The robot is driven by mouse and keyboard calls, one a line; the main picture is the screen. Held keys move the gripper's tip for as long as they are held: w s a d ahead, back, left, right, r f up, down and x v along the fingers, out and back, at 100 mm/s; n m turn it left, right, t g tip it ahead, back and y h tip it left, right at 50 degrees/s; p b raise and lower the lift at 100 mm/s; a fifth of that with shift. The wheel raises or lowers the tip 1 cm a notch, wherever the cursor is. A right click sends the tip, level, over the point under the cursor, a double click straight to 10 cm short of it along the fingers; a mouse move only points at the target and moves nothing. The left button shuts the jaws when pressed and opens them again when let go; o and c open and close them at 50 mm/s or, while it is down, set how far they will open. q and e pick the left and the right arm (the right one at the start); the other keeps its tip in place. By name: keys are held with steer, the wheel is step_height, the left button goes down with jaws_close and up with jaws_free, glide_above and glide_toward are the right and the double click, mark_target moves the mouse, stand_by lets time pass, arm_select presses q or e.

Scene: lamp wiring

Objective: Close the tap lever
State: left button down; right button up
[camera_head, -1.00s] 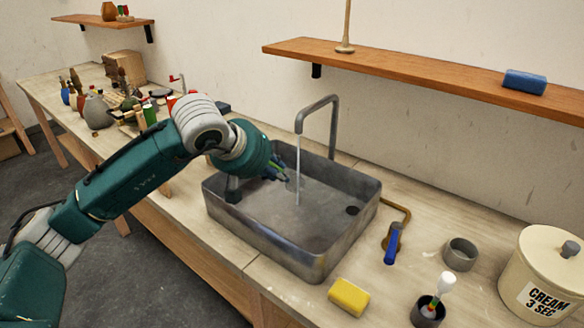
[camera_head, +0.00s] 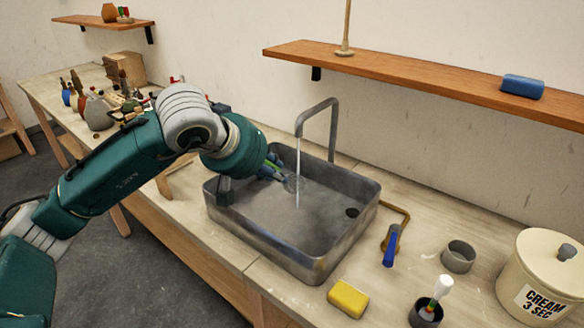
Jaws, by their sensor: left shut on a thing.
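The tap lever (camera_head: 392,246) has a blue handle and sits on a brass pipe to the right of the sink (camera_head: 335,233). The handle points toward the front of the counter. A thin stream of water (camera_head: 298,170) falls from the grey spout (camera_head: 333,125) into the sink. My left gripper (camera_head: 290,181) is over the sink, beside the stream and well left of the lever. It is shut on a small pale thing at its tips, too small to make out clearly. My right gripper is out of view.
A grey cup (camera_head: 459,256), a dark pot with a brush (camera_head: 428,310) and a cream canister (camera_head: 545,280) stand to the right. A wooden shelf (camera_head: 420,78) hangs above. Several jars crowd the far left counter.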

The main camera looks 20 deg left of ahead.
arm_select(q)
steer(key=shift+s+d+r, duration=0.15)
steer(key=shift+s+r, duration=0.4)
steer(key=shift+r, duration=0.1)
